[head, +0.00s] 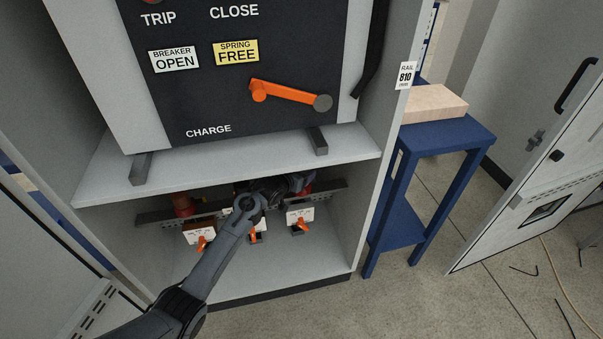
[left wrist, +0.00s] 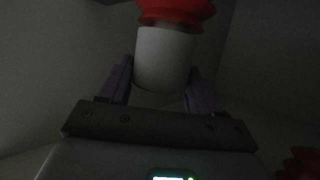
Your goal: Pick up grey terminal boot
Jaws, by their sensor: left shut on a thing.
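The grey terminal boot (left wrist: 163,58) is a pale grey cylinder under a red ribbed insulator (left wrist: 176,10) in the left wrist view. My left gripper (left wrist: 160,82) is shut on the boot, with one finger on each side of it. The boot's top meets or lies close to the red part; I cannot tell whether they touch. In the head view my left gripper (head: 303,183) reaches into the lower compartment of the cabinet, at the right end of the dark rail. The boot is hidden there. My right gripper is not in view.
White tagged blocks with orange levers, one at the left (head: 199,235) and one at the right (head: 300,218), sit below the rail. A shelf (head: 230,168) lies close above my arm. A blue table (head: 440,130) stands right of the cabinet.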

